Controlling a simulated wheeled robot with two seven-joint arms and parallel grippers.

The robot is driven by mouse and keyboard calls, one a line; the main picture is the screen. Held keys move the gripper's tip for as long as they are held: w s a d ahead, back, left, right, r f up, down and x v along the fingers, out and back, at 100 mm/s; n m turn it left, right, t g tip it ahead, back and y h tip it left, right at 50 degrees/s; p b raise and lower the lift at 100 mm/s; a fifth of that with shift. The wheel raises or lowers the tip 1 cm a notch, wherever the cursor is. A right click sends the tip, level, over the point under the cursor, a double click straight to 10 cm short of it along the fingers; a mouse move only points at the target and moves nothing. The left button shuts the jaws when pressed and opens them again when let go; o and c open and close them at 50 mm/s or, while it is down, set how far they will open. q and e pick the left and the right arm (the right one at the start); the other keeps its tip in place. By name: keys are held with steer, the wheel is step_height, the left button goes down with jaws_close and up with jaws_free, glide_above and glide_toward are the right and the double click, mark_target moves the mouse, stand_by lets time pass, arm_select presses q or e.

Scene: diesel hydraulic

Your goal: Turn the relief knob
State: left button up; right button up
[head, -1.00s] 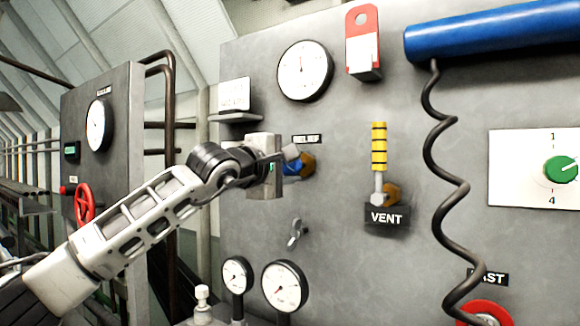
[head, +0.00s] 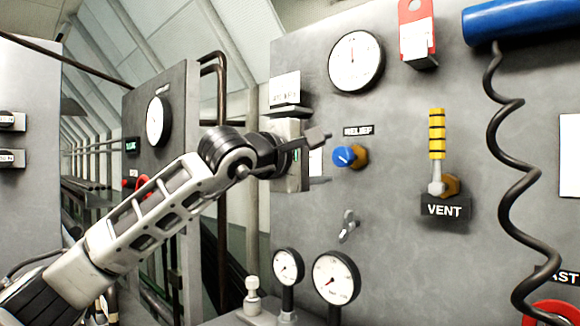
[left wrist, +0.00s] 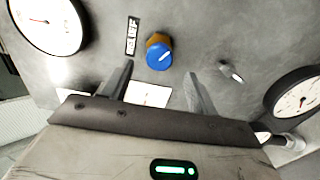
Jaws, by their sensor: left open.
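The relief knob (head: 347,157) is blue with a white pointer line and sits on a brass fitting on the grey panel, just below the RELIEF label (head: 358,131). In the left wrist view the blue knob (left wrist: 159,56) shows beyond and between my two fingers, with its brass base behind it. My left gripper (head: 318,154) is open and empty. It is to the left of the knob in the head view and apart from it. In the left wrist view the open fingers (left wrist: 155,85) point toward the panel. My right gripper is not in view.
A yellow-handled VENT valve (head: 437,155) is right of the knob. A small metal key-like handle (head: 348,226) is below it, with gauges (head: 336,277) lower down. A large gauge (head: 356,62) is above. A black coiled cord (head: 512,150) hangs at the right from a blue cylinder (head: 520,20).

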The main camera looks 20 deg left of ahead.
arm_select(q)
steer(key=b+v, duration=0.1)
steer(key=v, duration=0.8)
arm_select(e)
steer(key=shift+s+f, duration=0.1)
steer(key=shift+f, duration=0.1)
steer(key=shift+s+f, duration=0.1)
